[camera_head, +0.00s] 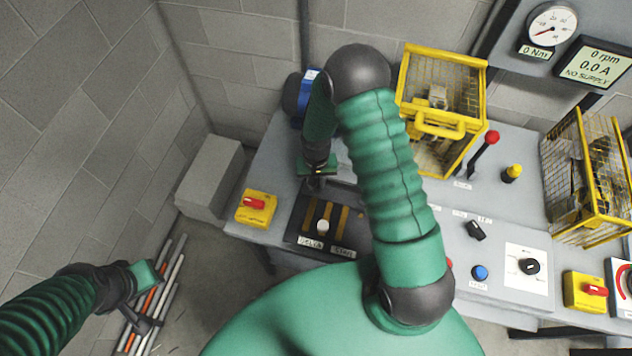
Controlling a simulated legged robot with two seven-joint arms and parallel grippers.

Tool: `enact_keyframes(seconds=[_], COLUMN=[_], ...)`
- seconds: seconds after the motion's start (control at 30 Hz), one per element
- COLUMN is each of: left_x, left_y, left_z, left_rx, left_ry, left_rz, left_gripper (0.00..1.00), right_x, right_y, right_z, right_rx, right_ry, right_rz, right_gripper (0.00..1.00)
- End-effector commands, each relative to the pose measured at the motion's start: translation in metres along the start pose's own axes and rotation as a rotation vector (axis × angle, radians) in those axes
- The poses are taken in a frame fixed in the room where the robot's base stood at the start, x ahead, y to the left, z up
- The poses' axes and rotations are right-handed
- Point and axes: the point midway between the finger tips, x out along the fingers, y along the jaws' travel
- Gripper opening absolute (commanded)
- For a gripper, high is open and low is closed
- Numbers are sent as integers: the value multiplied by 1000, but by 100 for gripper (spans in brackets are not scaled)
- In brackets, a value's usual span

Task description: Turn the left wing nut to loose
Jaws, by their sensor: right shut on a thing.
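The dark terminal board (295,238) with brass strips lies on the grey bench, with DELTA and STAR labels at its front edge. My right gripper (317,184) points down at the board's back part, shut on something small. This appears to be the left wing nut, but the jaws and wrist hide it, so its angle cannot be told. A pale round knob (323,227) stands on the board in front of the gripper. My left gripper (148,300) is at the lower left, away from the bench and the board; its jaw opening is unclear.
A yellow box with a red switch (256,207) sits left of the board. A yellow mesh cage (440,121), a red-knobbed lever (484,152) and a second cage (590,190) stand to the right. Rods (158,300) lie near my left gripper.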

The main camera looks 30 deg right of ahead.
Motion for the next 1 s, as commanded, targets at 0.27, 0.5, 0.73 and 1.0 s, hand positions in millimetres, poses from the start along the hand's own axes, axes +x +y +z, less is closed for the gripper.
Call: enact_keyframes(seconds=[0.27, 0.5, 0.73, 1.0], left_x=[0, -1, -4, -7], left_y=[0, 0, 0, 0], left_z=[0, 0, -1, -2], left_rx=[0, 0, 0, 0], left_ry=[0, 0, 0, 0], left_rz=[0, 0, 0, 0], left_gripper=[27, 27, 27, 27], right_x=[-2, -3, -3, -3], right_y=[-1, -1, -1, -1], right_z=[-4, -5, -5, -6], right_rx=[-260, -488, -707, -943], right_ry=[11, 13, 14, 15], right_rz=[-2, -1, 0, 2], right_gripper=[0, 0, 0, 0])
